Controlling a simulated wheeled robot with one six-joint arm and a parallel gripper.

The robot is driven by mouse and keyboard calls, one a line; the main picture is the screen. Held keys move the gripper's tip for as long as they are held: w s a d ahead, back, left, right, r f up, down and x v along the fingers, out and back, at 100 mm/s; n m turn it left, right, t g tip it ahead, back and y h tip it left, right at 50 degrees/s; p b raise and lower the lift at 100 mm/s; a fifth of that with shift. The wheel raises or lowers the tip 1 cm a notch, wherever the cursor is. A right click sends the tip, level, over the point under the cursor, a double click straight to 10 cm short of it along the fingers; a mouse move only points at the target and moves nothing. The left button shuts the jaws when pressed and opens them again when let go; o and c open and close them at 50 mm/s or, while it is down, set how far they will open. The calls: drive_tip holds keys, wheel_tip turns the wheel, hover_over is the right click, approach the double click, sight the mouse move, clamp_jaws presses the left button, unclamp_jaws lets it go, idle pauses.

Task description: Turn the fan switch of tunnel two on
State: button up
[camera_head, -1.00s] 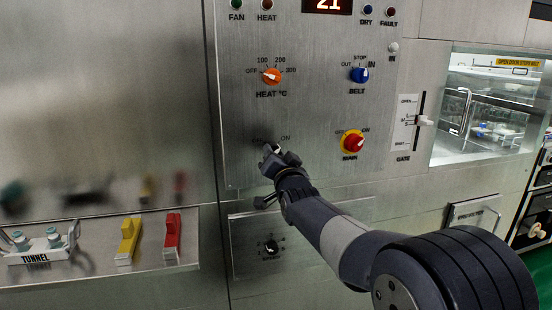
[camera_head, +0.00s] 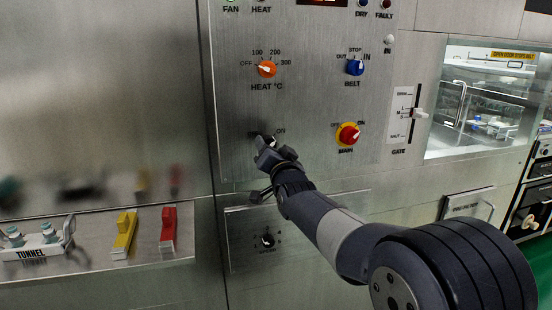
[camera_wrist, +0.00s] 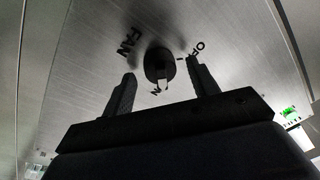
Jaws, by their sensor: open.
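The black fan knob (camera_wrist: 157,62) shows in the wrist view with FAN lettering at its left and OFF at its upper right. A pale mark on its lower side sits near the partly hidden ON lettering. My gripper (camera_wrist: 161,72) is open, with one finger on each side of the knob; contact is not clear. In the head view my gripper (camera_head: 264,145) is at the panel just left of the ON label and hides most of the knob. The green FAN lamp (camera_head: 231,1) is lit at the top edge.
The orange heat knob (camera_head: 266,69) is above my gripper, with the blue belt knob (camera_head: 355,68) and red-yellow main switch (camera_head: 347,134) to the right. A lower panel (camera_head: 240,250) with a small black knob (camera_head: 267,240) is below.

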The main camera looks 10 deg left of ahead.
drive_tip(key=v, duration=1)
drive_tip(key=shift+s+b, duration=0.15)
drive_tip(key=shift+b, duration=0.15)
drive_tip(key=shift+d+f, duration=0.1)
drive_tip(key=x, duration=1.1)
drive_tip(key=shift+p, duration=0.4)
drive_tip(key=shift+s, duration=0.1)
drive_tip(key=v, duration=1.1)
drive_tip(key=w+a+r+n+g+y+p, duration=0.1)
drive_tip(key=w+a+n+p, duration=0.1)
drive_tip(key=w+n+p, duration=0.3)
drive_tip(key=w+a+n+g+p, duration=0.1)
drive_tip(key=w+n+p, duration=0.4)
drive_tip(key=n, duration=0.9)
drive_tip(key=a+p, duration=0.1)
drive_tip(key=p, duration=0.2)
drive_tip(key=shift+r+g+y, duration=0.3)
drive_tip(key=shift+r+y, duration=0.1)
